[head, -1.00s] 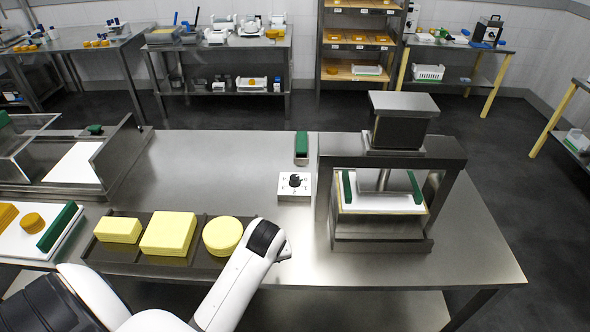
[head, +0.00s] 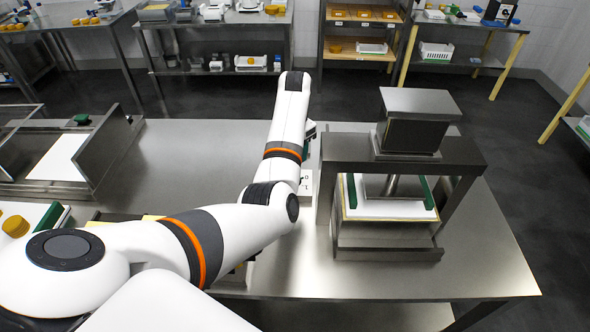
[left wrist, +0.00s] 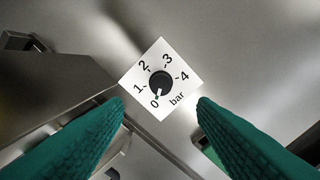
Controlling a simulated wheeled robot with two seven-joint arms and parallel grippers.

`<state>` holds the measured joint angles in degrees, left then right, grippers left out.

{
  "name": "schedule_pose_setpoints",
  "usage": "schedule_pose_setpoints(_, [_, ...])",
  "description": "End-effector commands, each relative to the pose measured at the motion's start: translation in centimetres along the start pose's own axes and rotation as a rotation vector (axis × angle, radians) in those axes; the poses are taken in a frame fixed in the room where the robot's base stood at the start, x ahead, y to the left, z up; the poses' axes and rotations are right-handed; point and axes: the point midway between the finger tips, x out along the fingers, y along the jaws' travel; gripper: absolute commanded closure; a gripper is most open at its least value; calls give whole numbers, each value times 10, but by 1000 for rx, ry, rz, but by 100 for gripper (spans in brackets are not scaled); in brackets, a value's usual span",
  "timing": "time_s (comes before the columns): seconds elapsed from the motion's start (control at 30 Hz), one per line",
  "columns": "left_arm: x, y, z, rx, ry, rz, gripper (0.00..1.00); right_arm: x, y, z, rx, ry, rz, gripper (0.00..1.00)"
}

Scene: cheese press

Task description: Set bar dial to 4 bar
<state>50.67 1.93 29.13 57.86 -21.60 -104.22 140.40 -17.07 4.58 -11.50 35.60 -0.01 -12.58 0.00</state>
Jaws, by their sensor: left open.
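The bar dial (left wrist: 160,83) is a white square plate with a black round knob, marked 0 to 4 and "bar". In the left wrist view it lies ahead of my left gripper (left wrist: 161,101), and the knob's pale mark points at 0. The two green ribbed fingers are open, one on each side of the view below the plate, with nothing between them. My right gripper is not in view.
A metal press (head: 388,235) with a white, green-sided mould (head: 390,208) stands just right of the dial. A metal frame (head: 105,150) stands on the left of the table (head: 195,150). My arm mostly covers the tray of yellow cheeses. The table's right front is clear.

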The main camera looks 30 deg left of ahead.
Motion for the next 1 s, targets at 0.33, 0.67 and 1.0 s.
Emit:
schedule_pose_setpoints(0.33, [69, 0, 1, 2, -3, 0, 48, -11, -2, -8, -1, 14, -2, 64])
schedule_pose_setpoints(0.67, [102, -1, 1, 2, 0, -2, 48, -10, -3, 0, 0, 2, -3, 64])
schedule_pose_setpoints(1.0, [103, -1, 1, 2, 1, -2, 58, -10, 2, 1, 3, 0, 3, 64])
